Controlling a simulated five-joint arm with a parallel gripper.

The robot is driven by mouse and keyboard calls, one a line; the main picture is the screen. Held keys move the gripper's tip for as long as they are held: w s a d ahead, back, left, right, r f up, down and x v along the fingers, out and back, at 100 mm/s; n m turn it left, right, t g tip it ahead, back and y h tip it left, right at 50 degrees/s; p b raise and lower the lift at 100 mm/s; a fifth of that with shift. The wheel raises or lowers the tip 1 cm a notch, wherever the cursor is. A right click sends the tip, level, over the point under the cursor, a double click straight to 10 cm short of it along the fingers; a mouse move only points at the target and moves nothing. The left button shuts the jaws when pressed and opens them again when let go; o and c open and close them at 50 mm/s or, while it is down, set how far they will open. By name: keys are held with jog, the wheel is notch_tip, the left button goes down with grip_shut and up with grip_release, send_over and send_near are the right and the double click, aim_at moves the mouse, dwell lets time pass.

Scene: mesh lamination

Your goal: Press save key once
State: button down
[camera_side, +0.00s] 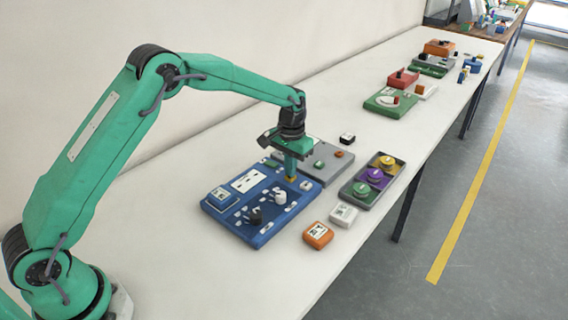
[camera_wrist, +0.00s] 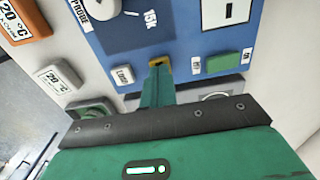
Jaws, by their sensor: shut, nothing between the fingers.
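A blue control panel (camera_side: 238,232) lies flat on the table, and it fills the upper middle of the wrist view (camera_wrist: 110,47). My gripper (camera_side: 291,176) is shut and empty, pointing down at a small yellow key on the panel's far right part. In the wrist view its fingertips (camera_wrist: 157,70) overlap the near edge of this yellow key (camera_wrist: 159,61). I cannot tell whether they touch or press it. A green key (camera_wrist: 222,62) and a small white labelled key (camera_wrist: 123,75) sit on either side. No label reading "save" is legible; the yellow key's own marking is mostly hidden.
Dark and white knobs (camera_side: 254,216) stand on the panel. A grey panel (camera_side: 333,160) lies behind, and a panel with several coloured dials (camera_side: 360,192) is to the right. Loose orange (camera_side: 317,235) and white (camera_side: 343,215) blocks lie in front. The table's near left is clear.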

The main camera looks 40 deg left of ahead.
jog(key=shift+f, duration=0.2)
jog(key=shift+s+f, duration=0.1)
jog(key=shift+f, duration=1)
jog(key=shift+r, duration=0.1)
notch_tip(320, 180, up, 15)
jog(key=shift+w, duration=0.35)
dwell(0.6)
